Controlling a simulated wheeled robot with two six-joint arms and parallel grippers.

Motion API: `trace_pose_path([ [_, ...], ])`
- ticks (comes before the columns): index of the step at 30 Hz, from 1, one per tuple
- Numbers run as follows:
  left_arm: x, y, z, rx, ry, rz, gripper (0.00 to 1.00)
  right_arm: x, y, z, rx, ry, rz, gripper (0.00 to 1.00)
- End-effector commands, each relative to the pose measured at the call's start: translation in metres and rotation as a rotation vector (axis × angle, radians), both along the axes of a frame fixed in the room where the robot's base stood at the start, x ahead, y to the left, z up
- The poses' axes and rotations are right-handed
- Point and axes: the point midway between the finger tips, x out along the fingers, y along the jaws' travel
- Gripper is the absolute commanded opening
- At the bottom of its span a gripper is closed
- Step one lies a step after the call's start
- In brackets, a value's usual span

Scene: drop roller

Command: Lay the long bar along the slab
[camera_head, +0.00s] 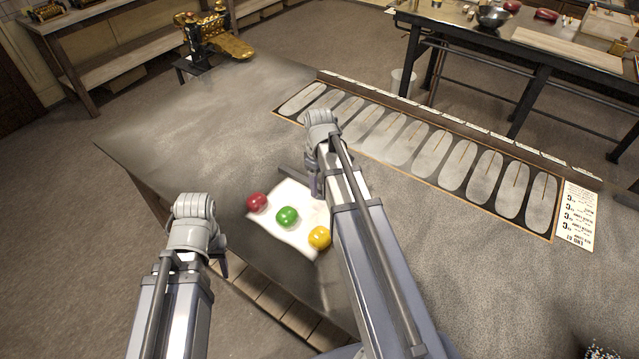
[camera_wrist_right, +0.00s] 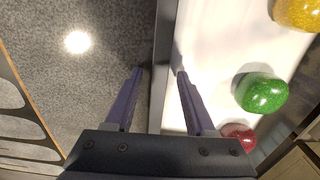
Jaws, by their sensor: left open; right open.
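The white slab (camera_head: 290,243) lies on the grey table and carries a red, a green and a yellow round piece. It also fills the right of the right wrist view (camera_wrist_right: 212,50). The long bar (camera_head: 289,176) is dark; only one end shows in the head view, the rest hidden behind my right arm. In the wrist view the bar (camera_wrist_right: 164,45) runs along the slab's long edge, between the fingers of my right gripper (camera_wrist_right: 160,73). That gripper is open, with a finger on each side of the bar. My left gripper (camera_head: 221,266) is open and empty near the table's front edge.
A dark chart with pale ovals (camera_head: 405,138) lies along the table's far side, beside a printed card (camera_head: 578,216). A brass machine (camera_head: 213,38) stands beyond the far left corner. The table's left part is clear.

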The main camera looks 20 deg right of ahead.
Motion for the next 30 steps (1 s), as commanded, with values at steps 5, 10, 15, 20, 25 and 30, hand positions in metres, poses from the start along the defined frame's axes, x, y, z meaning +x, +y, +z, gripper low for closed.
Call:
trace_pose_path([
  [5, 0.000, 0.000, 0.009, 0.000, 0.000, 0.000, 0.50, 0.000, 0.000, 0.009, 0.000, 0.000, 0.000, 0.55],
  [10, 0.000, 0.000, 0.027, 0.000, 0.000, -0.001, 0.50, 0.000, 0.000, 0.027, 0.000, 0.000, 0.000, 0.55],
  [15, 0.000, 0.000, 0.053, 0.000, 0.000, -0.002, 0.50, 0.000, 0.000, 0.052, 0.000, 0.000, 0.000, 0.55],
  [20, 0.000, 0.000, 0.078, 0.000, 0.000, -0.002, 0.50, 0.000, 0.000, 0.078, 0.001, 0.001, 0.000, 0.55],
  [25, 0.000, 0.000, 0.104, -0.001, 0.000, 0.004, 0.50, 0.000, 0.000, 0.104, 0.000, 0.001, 0.000, 0.55],
  [30, 0.000, 0.000, 0.120, -0.002, 0.000, 0.009, 0.50, 0.000, 0.000, 0.120, 0.000, 0.001, 0.000, 0.55],
])
